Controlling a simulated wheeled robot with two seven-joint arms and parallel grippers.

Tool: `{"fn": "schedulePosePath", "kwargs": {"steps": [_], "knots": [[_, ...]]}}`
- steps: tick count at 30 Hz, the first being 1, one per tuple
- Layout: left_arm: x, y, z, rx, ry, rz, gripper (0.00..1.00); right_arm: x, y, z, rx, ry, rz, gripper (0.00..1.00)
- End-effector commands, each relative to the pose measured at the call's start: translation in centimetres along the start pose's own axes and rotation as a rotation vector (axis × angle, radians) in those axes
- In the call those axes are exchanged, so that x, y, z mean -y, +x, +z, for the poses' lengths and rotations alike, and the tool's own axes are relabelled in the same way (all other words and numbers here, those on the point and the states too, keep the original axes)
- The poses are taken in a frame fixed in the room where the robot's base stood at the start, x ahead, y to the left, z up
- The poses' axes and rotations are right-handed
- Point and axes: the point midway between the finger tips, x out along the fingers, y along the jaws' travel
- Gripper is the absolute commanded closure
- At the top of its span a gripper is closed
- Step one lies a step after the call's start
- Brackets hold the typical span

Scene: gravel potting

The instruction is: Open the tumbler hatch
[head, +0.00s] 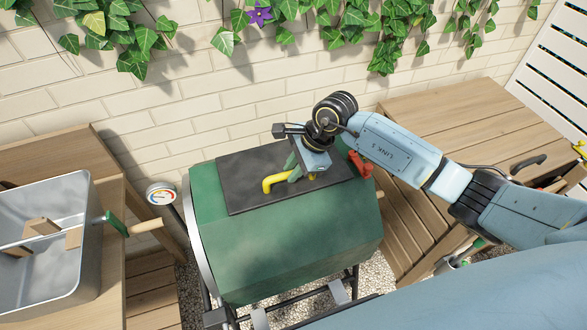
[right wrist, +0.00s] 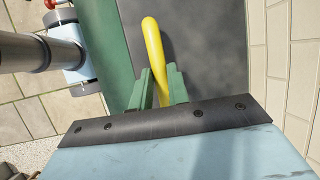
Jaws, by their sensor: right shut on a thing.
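The green tumbler (head: 290,245) stands in the middle of the head view. Its dark grey hatch (head: 240,170) lies flat on top and looks closed. A yellow handle (head: 272,183) sits on the hatch. My right gripper (head: 294,174) reaches down from above and is shut on the yellow handle, hiding part of it. In the right wrist view the handle (right wrist: 154,45) runs between the green fingers (right wrist: 158,88), over the dark hatch (right wrist: 200,50). A red part (head: 360,163) sits at the hatch's right edge. My left gripper is out of view.
A grey metal tray (head: 60,285) with wooden blocks stands on a wooden bench at the left. A round dial (head: 160,195) is beside the tumbler. A slatted wooden table (head: 450,115) is at the right. A brick wall (head: 150,105) with ivy stands behind.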

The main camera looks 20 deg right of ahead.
Motion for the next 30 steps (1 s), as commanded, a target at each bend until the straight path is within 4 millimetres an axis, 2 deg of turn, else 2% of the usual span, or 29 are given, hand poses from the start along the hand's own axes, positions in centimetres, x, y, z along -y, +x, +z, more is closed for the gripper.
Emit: {"fn": "schedulePosePath", "kwargs": {"steps": [7, 12, 21, 30], "knots": [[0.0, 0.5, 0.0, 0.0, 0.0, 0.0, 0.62, 1.6, -1.8, 0.7, -0.002, 0.047, 0.109, 1.0], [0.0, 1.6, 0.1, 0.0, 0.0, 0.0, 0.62, 3.1, -3.1, 1.2, -0.002, 0.087, 0.207, 1.0], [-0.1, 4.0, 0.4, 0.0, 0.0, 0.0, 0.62, 6.0, -5.0, 2.1, 0.0, 0.085, 0.2, 1.0], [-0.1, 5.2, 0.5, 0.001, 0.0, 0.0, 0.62, 7.8, -6.0, 2.5, 0.001, 0.085, 0.201, 1.0]]}}
